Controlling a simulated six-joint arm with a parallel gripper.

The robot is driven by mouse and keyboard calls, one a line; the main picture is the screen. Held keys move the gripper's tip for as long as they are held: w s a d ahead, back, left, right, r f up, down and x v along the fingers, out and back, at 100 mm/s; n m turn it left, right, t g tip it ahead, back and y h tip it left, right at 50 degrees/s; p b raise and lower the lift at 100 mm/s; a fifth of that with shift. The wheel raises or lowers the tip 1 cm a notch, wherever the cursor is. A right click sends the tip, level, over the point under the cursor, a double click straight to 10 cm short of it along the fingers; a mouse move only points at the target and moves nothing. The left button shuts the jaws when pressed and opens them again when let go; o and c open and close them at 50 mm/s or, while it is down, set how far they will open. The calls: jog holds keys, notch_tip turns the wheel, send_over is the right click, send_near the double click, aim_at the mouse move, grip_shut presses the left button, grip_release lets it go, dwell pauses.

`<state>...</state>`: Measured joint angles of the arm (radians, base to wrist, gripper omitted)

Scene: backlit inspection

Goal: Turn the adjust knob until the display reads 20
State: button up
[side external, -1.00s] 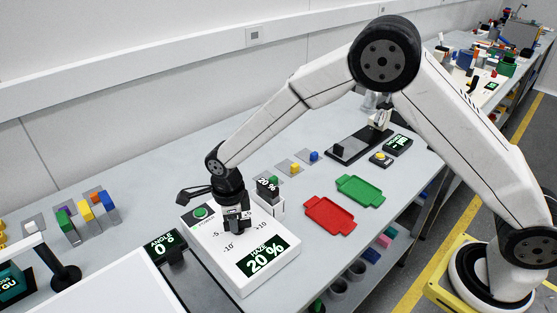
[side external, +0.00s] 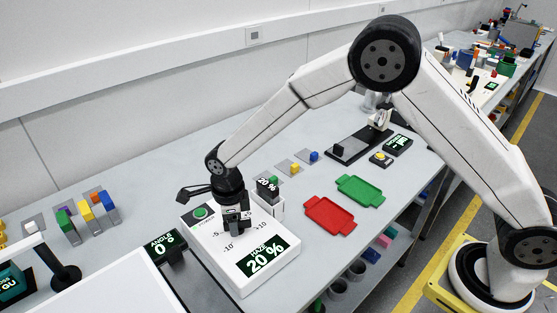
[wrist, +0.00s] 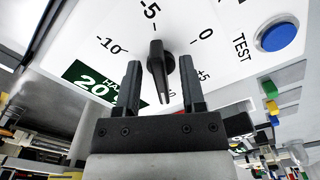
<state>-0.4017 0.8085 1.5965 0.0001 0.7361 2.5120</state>
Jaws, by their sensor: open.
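The white haze meter (side external: 213,261) lies on the bench with scale marks on its sloped face. Its display (side external: 262,257) is labelled HAZE and reads 20 %; part of it also shows in the wrist view (wrist: 92,82). The black adjust knob (wrist: 157,62) stands in the middle of its scale in the wrist view; my gripper hides it in the side view. My gripper (side external: 237,229) is low over the meter face. In the wrist view its fingers (wrist: 160,72) are open, one on each side of the knob, with visible gaps.
A blue TEST button (wrist: 277,36) and a green round light (side external: 199,212) are on the meter. A small unit reading 20 % (side external: 269,198) stands close behind. Red (side external: 330,216) and green (side external: 360,191) trays lie right. An ANGLE display (side external: 165,245) reads 0° at left.

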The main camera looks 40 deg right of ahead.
jog(key=shift+r, duration=0.1)
jog(key=shift+r, duration=3.85)
jog(key=shift+d, duration=0.1)
jog(key=shift+s+d+r+n, duration=0.1)
jog(key=shift+s+d+n, duration=0.1)
jog(key=shift+d+n, duration=0.3)
jog(key=s+d+n+t, duration=0.2)
jog(key=s+d+n, duration=1.5)
jog(key=n, duration=0.6)
jog(key=shift+s+d+r+t, duration=0.3)
jog(key=shift+d, duration=0.4)
